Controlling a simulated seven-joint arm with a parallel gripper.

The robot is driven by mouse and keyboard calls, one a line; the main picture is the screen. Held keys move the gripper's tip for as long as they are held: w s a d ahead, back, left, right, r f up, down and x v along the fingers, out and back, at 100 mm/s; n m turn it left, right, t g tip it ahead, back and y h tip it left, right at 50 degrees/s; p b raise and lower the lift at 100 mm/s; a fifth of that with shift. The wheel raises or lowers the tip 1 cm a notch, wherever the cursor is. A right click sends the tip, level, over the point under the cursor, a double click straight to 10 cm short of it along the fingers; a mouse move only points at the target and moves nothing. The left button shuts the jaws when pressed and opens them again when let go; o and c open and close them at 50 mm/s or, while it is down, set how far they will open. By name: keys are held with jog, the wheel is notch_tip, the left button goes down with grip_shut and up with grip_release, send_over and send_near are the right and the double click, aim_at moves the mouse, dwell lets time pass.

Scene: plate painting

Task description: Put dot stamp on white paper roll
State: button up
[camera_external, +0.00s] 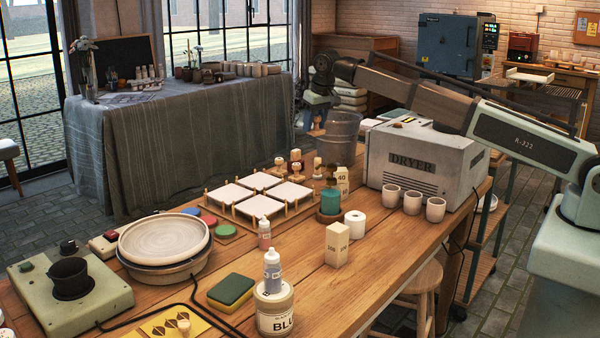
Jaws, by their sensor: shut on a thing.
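The white paper roll (355,225) stands upright on the wooden table, right of the teal bottle and behind a beige box. My gripper (318,112) is high at the back, beyond the clear bucket. It is shut on a small wooden stamp (318,123), held in the air far behind and above the roll. The stamp's face is too small to tell whether it has a dot. Several other wooden stamps (296,163) stand on the table behind the white tiles.
The dryer (425,163) with several cups (412,202) in front stands right of the roll. The clear bucket (340,138), teal bottle (330,198) and beige box (337,245) stand close around. White tiles (259,205) lie in a rack to the left.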

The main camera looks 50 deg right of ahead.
notch_tip(320, 180, up, 3)
jog(key=shift+f, duration=0.1)
jog(key=s+a+n+y, duration=0.2)
jog(key=s+a+n, duration=0.4)
jog(key=s+a, duration=0.75)
jog(key=n, duration=0.4)
send_over(348, 216)
jog(key=s, duration=0.2)
jog(key=shift+w+d+f+g+y, duration=0.2)
jog(key=shift+d+f+g+y, duration=0.1)
jog(key=shift+d+g, duration=0.1)
jog(key=shift+x, duration=1)
jog(key=shift+w+d+f, duration=0.1)
jog(key=shift+f, duration=3.1)
jog(key=shift+w+d+f, duration=0.1)
jog(key=shift+f, duration=3.15)
jog(key=shift+f, duration=0.1)
jog(key=o, duration=1)
jog(key=shift+o, duration=0.2)
